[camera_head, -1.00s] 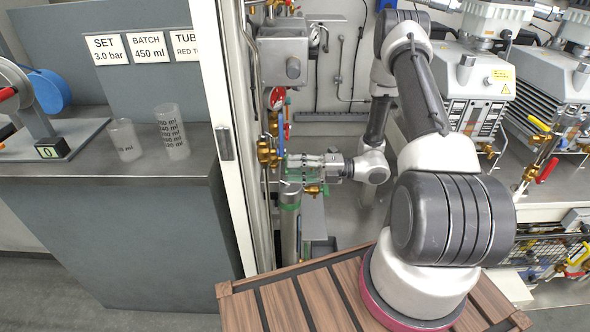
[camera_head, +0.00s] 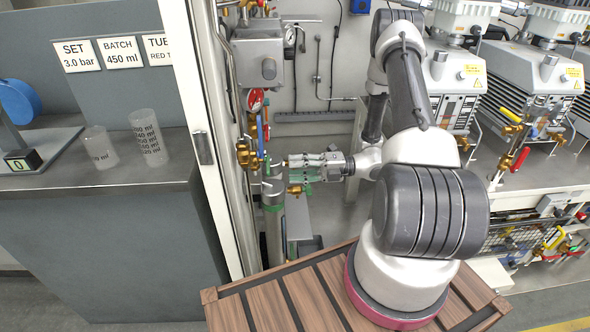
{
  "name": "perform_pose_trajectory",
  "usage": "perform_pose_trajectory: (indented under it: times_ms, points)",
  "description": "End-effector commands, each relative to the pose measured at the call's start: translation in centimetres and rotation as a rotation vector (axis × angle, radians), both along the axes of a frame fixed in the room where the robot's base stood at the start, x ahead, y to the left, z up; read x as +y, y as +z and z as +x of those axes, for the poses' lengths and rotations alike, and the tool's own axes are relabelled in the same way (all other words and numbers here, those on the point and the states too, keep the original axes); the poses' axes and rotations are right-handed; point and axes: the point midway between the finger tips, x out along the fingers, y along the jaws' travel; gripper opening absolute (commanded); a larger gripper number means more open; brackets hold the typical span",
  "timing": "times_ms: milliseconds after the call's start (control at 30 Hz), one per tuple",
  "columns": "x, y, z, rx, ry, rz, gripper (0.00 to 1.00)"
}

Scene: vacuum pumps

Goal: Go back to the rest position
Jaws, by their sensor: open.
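My gripper (camera_head: 290,173) is at the end of my arm, which reaches back and folds to the left. It points left, near the brass valve fittings (camera_head: 247,155) and the upright pipe (camera_head: 273,225). The jaws are open, and I see nothing held between them. A small gap seems to lie between the fingertips and the pipe. The exact depth between them cannot be told from this view.
A white door frame (camera_head: 207,140) stands left of my gripper. Beyond it, a counter (camera_head: 90,180) holds two clear beakers (camera_head: 146,138). Vacuum pumps (camera_head: 525,80) stand at the right. A wall box with a gauge (camera_head: 258,62) hangs above the valves.

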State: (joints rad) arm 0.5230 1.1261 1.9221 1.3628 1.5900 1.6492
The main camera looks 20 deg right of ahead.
Motion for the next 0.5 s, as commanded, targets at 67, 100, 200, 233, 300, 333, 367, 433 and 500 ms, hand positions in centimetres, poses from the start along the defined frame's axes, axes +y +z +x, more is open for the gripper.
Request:
perform_pose_trajectory:
  times_ms: [67,100,200,233,300,333,367,433,500]
  points:
    - [0.0,0.0,0.0,0.0,0.0,0.0,0.41]
    - [0.0,0.0,0.0,0.0,0.0,0.0,0.41]
    - [0.0,0.0,0.0,0.0,0.0,0.0,0.41]
    - [0.0,0.0,0.0,-0.002,0.0,-0.001,0.41]
    - [0.0,0.0,0.0,-0.027,0.0,-0.009,0.41]
    - [0.0,0.0,0.0,-0.047,0.0,-0.017,0.41]
    - [0.0,-0.2,0.0,-0.074,0.0,-0.031,0.41]
    - [0.0,-0.8,-0.4,-0.155,0.018,-0.083,0.41]
    - [0.1,-1.6,-1.9,-0.25,0.071,-0.144,0.41]
